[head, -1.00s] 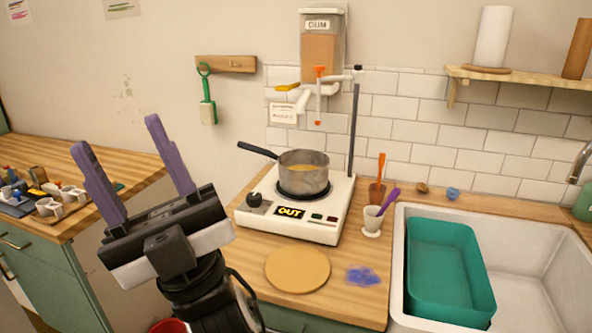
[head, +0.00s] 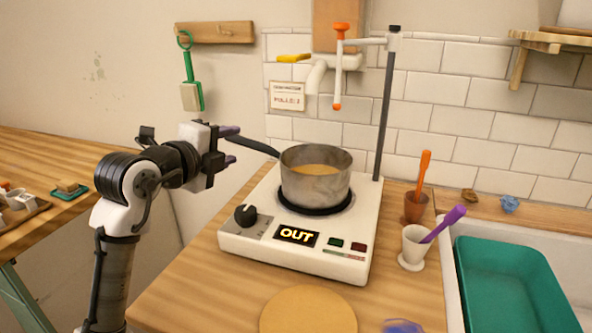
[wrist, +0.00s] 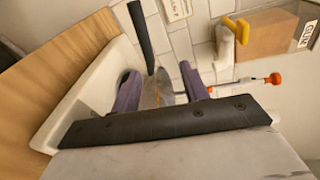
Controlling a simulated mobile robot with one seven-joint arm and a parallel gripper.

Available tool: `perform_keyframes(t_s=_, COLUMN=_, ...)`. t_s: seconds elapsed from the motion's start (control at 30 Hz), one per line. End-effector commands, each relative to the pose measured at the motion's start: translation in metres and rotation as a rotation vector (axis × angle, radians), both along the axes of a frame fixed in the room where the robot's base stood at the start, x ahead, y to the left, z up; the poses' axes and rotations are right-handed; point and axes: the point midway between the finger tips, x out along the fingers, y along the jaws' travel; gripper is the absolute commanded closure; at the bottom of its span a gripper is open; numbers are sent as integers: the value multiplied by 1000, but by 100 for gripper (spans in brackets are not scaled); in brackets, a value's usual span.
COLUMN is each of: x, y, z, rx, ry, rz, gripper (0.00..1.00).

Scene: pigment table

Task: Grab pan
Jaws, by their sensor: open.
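The grey metal pan (head: 316,180) sits upright on the white hotplate (head: 290,258), with yellowish-brown contents. Its dark handle (head: 258,147) points up and left toward my gripper (head: 234,146). My gripper is open, its purple fingers close to the handle's outer end. In the wrist view the dark handle (wrist: 141,35) reaches down toward the gap between the fingertips (wrist: 158,70), and part of the pan (wrist: 165,88) shows between the fingers. I cannot tell whether the handle is fully between the fingers or touches them.
A brown cup (head: 415,208) and a white cup (head: 414,247) stand right of the hotplate. A round wooden board (head: 308,312) lies in front. A teal basin (head: 515,290) sits in the sink.

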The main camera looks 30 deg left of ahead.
Motion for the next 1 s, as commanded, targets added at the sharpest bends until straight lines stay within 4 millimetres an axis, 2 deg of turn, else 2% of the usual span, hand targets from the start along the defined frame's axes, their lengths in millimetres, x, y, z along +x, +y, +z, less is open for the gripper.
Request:
perform_keyframes(t_s=0.03, x=-2, y=3, z=-8, rx=9, ry=31, rz=-6, gripper=55)
perform_keyframes(t_s=0.13, x=5, y=4, z=-14, rx=17, ry=55, rz=-15, gripper=55)
perform_keyframes(t_s=0.5, x=70, y=11, z=-28, rx=15, ry=52, rz=-16, gripper=55)
perform_keyframes(t_s=0.77, x=88, y=12, z=-34, rx=17, ry=53, rz=-15, gripper=55)
perform_keyframes(t_s=1.0, x=121, y=15, z=-47, rx=17, ry=51, rz=-16, gripper=55)
